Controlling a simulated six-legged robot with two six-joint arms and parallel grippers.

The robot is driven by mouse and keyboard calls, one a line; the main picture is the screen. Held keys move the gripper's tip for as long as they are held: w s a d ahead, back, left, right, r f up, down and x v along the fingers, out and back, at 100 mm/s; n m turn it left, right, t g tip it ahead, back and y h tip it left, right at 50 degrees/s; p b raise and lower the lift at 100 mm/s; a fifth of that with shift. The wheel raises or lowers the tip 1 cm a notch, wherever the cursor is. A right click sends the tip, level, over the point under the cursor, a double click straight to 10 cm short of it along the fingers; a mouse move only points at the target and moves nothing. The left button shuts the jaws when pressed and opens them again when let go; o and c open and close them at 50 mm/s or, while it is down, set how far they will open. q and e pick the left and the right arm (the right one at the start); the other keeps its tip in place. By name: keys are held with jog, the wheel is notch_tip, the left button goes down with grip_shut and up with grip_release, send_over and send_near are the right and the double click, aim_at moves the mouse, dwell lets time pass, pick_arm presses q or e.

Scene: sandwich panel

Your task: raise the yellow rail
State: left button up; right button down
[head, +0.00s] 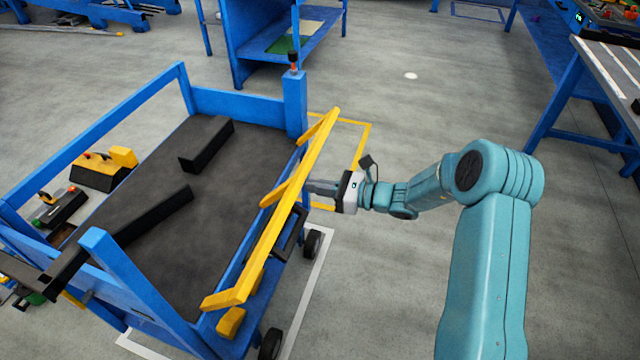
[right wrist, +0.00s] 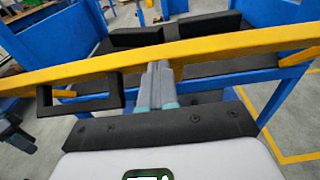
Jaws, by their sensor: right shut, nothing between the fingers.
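The yellow rail (head: 270,240) runs along the right side of the blue cart (head: 240,107), with short yellow arms joining it to the cart side. In the right wrist view the rail (right wrist: 235,45) crosses the picture from left to right, just beyond my fingertips. My right gripper (head: 312,187) is at the outer side of the rail, near its middle. Its fingers (right wrist: 158,75) are shut together with nothing between them and their tips meet the rail in the picture; I cannot tell whether they touch. A black handle (right wrist: 80,97) hangs below the rail. My left gripper is not in view.
The cart's dark deck holds black blocks (head: 207,142). A workbench (head: 605,75) stands at right. Floor between cart and bench is clear.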

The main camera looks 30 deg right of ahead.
jog(key=w+a+r+p, duration=0.1)
jog(key=p, duration=0.1)
jog(key=w+a+r+g+h+p, duration=0.1)
jog(key=r+p, duration=0.1)
jog(key=p, duration=0.1)
jog(key=w+a+r+g+h+p, duration=0.1)
jog(key=w+r+p, duration=0.1)
jog(key=shift+a+r+p, duration=0.2)
jog(key=shift+a+p, duration=0.15)
jog(key=shift+p, duration=0.05)
jog(key=w+a+r+g+h+p, duration=0.1)
jog(key=w+a+p, duration=0.4)
jog(key=p, duration=0.5)
jog(key=shift+w+r+g+h, duration=0.3)
jog(key=shift+w+g+h, duration=0.4)
jog(key=shift+g, duration=0.2)
jog(key=shift+a, duration=0.2)
jog(key=shift+d, duration=0.1)
jog(key=f+b+v, duration=0.1)
jog(key=v, duration=1.2)
jog(key=shift+s+d, duration=0.3)
jog(key=shift+d, duration=0.05)
